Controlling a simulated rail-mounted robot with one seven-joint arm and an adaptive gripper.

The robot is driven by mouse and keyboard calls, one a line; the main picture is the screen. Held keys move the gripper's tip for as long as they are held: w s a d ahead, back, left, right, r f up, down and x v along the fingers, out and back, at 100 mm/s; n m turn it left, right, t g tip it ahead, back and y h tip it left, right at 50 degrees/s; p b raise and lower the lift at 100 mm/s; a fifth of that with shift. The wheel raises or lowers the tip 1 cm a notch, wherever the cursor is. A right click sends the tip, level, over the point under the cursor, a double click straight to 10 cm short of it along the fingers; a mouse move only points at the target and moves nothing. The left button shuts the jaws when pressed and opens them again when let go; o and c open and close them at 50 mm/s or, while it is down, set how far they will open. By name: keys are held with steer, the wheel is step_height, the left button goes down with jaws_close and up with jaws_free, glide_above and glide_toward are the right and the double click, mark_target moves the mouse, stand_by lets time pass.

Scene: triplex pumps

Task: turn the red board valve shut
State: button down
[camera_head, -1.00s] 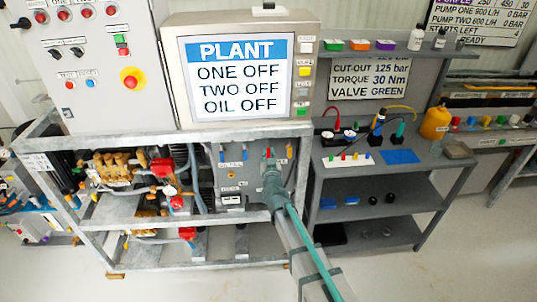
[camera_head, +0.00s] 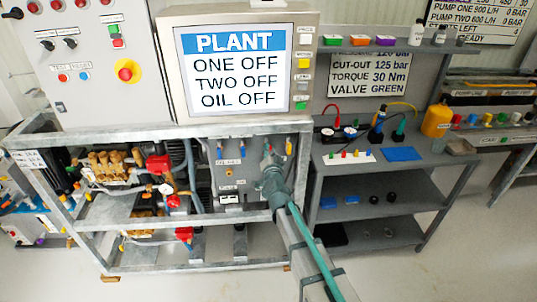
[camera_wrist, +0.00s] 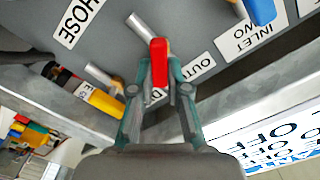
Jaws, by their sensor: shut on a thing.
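The red board valve handle (camera_wrist: 158,52) is a short rounded red lever in the middle of the wrist view. It stands between the fingers of my gripper (camera_wrist: 160,72), which are shut on it. A bare metal pipe end shows behind it, beside a partly hidden label that begins with OUT (camera_wrist: 187,72). In the head view my gripper (camera_head: 268,158) reaches the valve board (camera_head: 236,184) under the plant screen. There it hides most of the red handle.
A yellow handle (camera_wrist: 104,105) lies close by on one side, a blue handle (camera_wrist: 262,10) near the INLET TWO label (camera_wrist: 245,38) on the other. The frame's metal edge (camera_wrist: 245,115) runs near my fingers. Pumps with red parts (camera_head: 158,164) stand left of the board; a grey bench (camera_head: 345,168) stands right.

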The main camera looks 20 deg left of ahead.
steer(key=shift+w+d+f+m+b, duration=0.15)
steer(key=shift+m+b, duration=0.65)
steer(key=shift+m, duration=0.85)
steer(key=shift+s+f+m+b, duration=0.15)
steer(key=shift+m+b, duration=0.65)
steer(key=shift+m, duration=0.9)
steer(key=shift+w+d+f+m+b, duration=0.15)
steer(key=shift+m+b, duration=0.65)
steer(key=shift+m, duration=0.85)
steer(key=shift+a, duration=0.1)
steer(key=c, duration=1.1)
jaws_free()
steer(key=shift+c, duration=0.2)
steer(key=v, duration=1.2)
